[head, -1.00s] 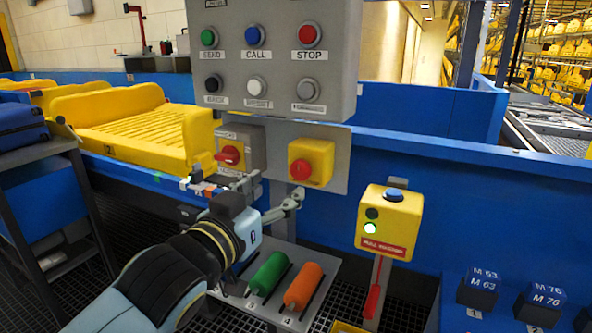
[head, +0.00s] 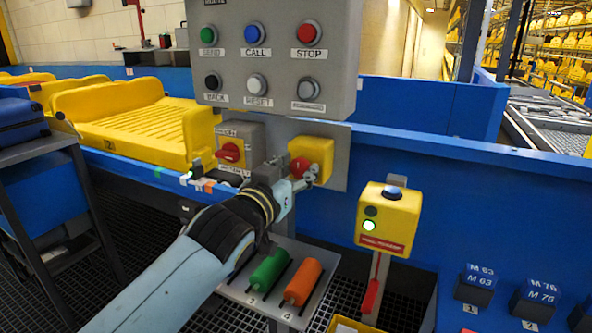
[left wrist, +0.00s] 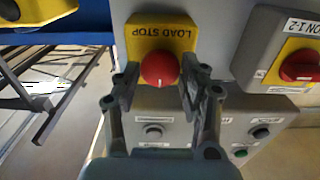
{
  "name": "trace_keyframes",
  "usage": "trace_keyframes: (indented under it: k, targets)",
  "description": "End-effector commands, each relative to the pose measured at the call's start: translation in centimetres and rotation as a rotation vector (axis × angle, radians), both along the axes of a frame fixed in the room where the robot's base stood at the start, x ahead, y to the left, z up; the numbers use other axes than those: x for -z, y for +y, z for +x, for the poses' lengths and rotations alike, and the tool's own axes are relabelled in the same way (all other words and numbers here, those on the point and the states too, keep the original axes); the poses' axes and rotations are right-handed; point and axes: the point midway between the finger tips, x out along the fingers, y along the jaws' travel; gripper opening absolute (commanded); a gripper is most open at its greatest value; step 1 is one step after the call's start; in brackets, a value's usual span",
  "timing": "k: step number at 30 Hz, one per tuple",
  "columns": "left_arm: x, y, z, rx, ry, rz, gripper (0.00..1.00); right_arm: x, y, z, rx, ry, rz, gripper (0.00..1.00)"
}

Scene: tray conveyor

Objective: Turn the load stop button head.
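The load stop button head (left wrist: 160,69) is a red round knob on a yellow box (left wrist: 160,32) labelled LOAD STOP, which reads upside down in the left wrist view. In the head view the yellow box (head: 322,152) is on a grey plate below the button panel, with the red head (head: 300,167) partly behind my fingers. My left gripper (head: 297,177) is at the front of the box. In the left wrist view its fingers (left wrist: 160,82) stand open, one on each side of the red head, with narrow gaps; contact is not visible. My right gripper is not in view.
A red rotary switch (head: 229,152) sits on a grey box just left. The button panel (head: 275,55) hangs above. A yellow pull box (head: 388,220) with a lit green lamp stands to the right. Green (head: 269,270) and orange (head: 303,283) rollers lie below. Yellow trays (head: 130,120) are at left.

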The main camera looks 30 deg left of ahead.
Motion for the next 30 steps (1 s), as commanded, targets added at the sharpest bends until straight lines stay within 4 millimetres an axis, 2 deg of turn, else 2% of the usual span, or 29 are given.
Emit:
trace_keyframes:
  k: [1,7,17,30]
  targets:
    - [0.0,0.0,0.0,0.0,0.0,0.0,0.34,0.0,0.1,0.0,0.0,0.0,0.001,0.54]
    - [0.0,0.0,0.0,0.0,0.0,0.0,0.08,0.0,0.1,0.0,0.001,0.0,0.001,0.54]
    - [-0.1,0.0,0.0,0.0,0.003,0.054,0.07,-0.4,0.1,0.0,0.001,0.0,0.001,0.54]
    - [-0.1,-0.2,0.0,0.0,0.02,0.359,0.07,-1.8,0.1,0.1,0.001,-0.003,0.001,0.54]
